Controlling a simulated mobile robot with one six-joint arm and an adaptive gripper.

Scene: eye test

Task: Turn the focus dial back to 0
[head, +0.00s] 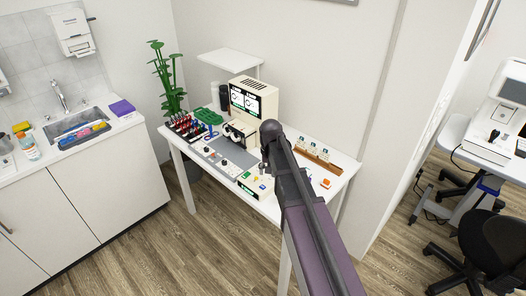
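A control panel (222,156) with a grey middle and small dark knobs lies along the front of the white table. A cream box with a green front edge (254,186) and small coloured controls sits at its right end. I cannot tell which knob is the focus dial, and no scale or number is readable. A cream eye-test machine (268,103) with a lit screen stands behind the panel. My arm reaches in from the lower right. My gripper (264,166) seems to be the small dark shape at its end, above the cream box; its fingers are too small to make out.
On the white table (340,163), a rack of red and dark items (185,127) and a green stand (208,116) are at left. A wooden holder with cards (316,156) is at right. A sink counter is far left; a black chair (490,240) is right.

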